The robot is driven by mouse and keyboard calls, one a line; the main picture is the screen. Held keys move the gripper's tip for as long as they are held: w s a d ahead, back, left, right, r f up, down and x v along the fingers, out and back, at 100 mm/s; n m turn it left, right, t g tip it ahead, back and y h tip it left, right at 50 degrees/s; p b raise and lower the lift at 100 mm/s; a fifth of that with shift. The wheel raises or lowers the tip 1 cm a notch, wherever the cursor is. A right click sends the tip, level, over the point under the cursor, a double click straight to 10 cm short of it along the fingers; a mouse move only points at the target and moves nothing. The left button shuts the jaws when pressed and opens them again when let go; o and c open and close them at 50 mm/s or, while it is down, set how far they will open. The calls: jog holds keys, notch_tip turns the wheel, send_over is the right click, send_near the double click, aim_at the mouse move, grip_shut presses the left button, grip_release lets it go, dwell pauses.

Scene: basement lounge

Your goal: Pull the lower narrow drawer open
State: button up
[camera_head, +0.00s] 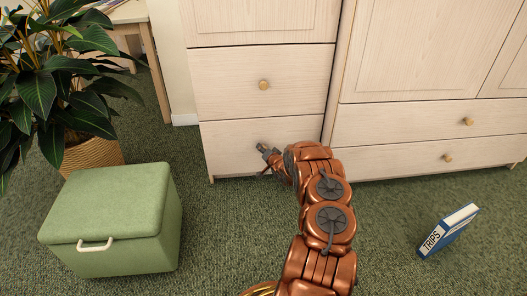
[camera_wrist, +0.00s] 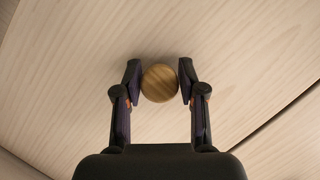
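The lower narrow drawer (camera_head: 228,150) is the pale wood front at the bottom of the narrow column, flush with the cabinet as far as I can tell. My gripper (camera_head: 261,148) is at this drawer front, and my arm hides its right part. The round wooden knob (camera_wrist: 159,83) shows in the wrist view, between the two dark fingers of my gripper (camera_wrist: 160,80). The finger pads sit against both sides of the knob. The knob is hidden in the head view.
Another narrow drawer (camera_head: 262,68) with a knob is above. Wide drawers (camera_head: 400,157) are to the right. A green storage box (camera_head: 125,205) stands front left, near a potted plant (camera_head: 95,155). A blue book (camera_head: 447,232) stands at right. Carpet before the drawer is clear.

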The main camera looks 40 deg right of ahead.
grip_shut()
dwell(0.3)
